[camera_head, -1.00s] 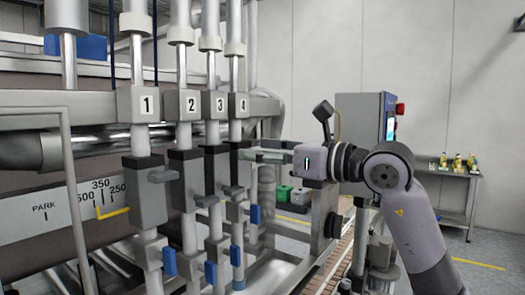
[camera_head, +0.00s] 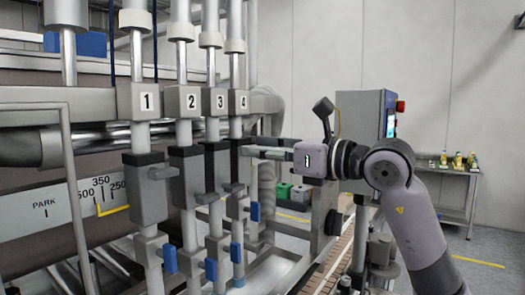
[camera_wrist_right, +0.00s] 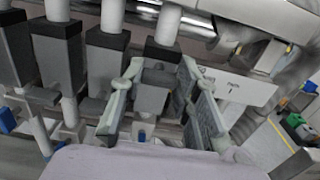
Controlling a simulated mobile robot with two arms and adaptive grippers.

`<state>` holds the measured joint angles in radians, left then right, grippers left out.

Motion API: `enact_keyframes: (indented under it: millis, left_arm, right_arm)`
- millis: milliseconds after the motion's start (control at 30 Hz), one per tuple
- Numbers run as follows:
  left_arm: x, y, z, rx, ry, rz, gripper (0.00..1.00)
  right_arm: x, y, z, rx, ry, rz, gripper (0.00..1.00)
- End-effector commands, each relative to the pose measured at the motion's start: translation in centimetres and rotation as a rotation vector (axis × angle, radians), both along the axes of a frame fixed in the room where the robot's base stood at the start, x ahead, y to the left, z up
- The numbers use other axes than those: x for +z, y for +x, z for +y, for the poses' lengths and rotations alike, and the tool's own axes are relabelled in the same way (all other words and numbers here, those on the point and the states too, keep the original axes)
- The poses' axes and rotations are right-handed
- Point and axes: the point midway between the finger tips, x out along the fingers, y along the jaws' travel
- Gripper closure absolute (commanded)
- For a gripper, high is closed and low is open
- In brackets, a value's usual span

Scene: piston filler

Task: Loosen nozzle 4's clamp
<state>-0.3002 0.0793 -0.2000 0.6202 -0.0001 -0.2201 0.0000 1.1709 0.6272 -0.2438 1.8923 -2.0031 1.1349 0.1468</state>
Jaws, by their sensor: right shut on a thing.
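Nozzle 4 is the rightmost of the numbered columns, marked by its number block (camera_head: 238,103) in the head view. Below that block is its clamp (camera_head: 238,168), a grey body with a dark top, with a small grey lever low on it. My right gripper (camera_head: 248,152) reaches in from the right at the height of the clamp's upper part. In the wrist view, the fingers of my right gripper (camera_wrist_right: 155,105) stand on both sides of a grey block-shaped clamp handle (camera_wrist_right: 152,92) and are shut on it. The fingers hide part of the clamp. My left gripper is out of view.
Nozzles 1 (camera_head: 146,100), 2 (camera_head: 190,102) and 3 (camera_head: 218,102) stand close by on the left with similar clamps. Blue handles (camera_head: 169,258) hang lower. A control cabinet (camera_head: 360,125) and a side table (camera_head: 450,172) are to the right.

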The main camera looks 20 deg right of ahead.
Motion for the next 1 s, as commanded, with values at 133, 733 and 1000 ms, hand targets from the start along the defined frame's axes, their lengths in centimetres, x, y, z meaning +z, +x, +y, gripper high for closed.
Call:
enact_keyframes:
  millis: [133, 733, 1000]
  left_arm:
    - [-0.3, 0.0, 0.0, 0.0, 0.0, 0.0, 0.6]
    - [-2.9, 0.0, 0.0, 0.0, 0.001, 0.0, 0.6]
    - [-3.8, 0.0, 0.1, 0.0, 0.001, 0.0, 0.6]
  right_arm:
    - [-0.1, 0.0, 0.0, -0.001, -0.029, -0.024, 0.98]
    - [-0.2, -0.1, 0.1, -0.002, -0.41, -0.32, 0.98]
    - [-0.2, -0.2, 0.1, -0.002, -0.611, -0.477, 0.98]
